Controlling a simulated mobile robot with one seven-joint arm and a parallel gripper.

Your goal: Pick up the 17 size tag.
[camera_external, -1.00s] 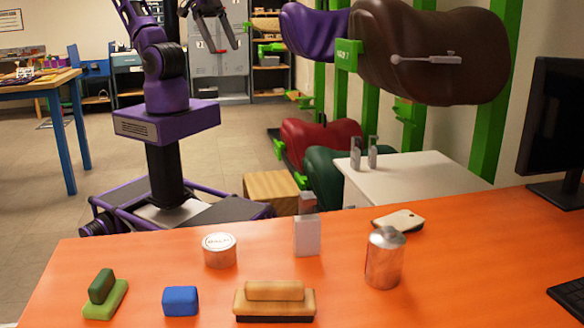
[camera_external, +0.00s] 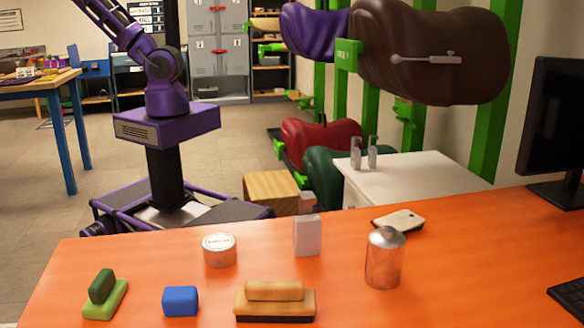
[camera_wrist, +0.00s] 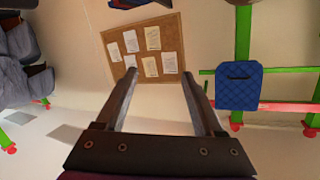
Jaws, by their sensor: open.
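I cannot make out a tag marked 17 in either view. A small green plate (camera_external: 347,54) with lettering too small to read is on a green post between the saddles. My gripper (camera_wrist: 158,75) is open and empty in the wrist view, its two fingers apart. Beyond the fingers is a cork board (camera_wrist: 147,50) with several white papers, their writing unreadable. My gripper is out of the external view, where my purple arm runs up past the top edge.
A purple saddle (camera_external: 315,32) and a brown saddle (camera_external: 430,55) hang on green posts. The orange desk (camera_external: 130,257) holds a round tin (camera_external: 219,251), a can (camera_external: 384,260), brushes and a blue block (camera_external: 180,301). A blue quilted pad (camera_wrist: 239,87) hangs at right.

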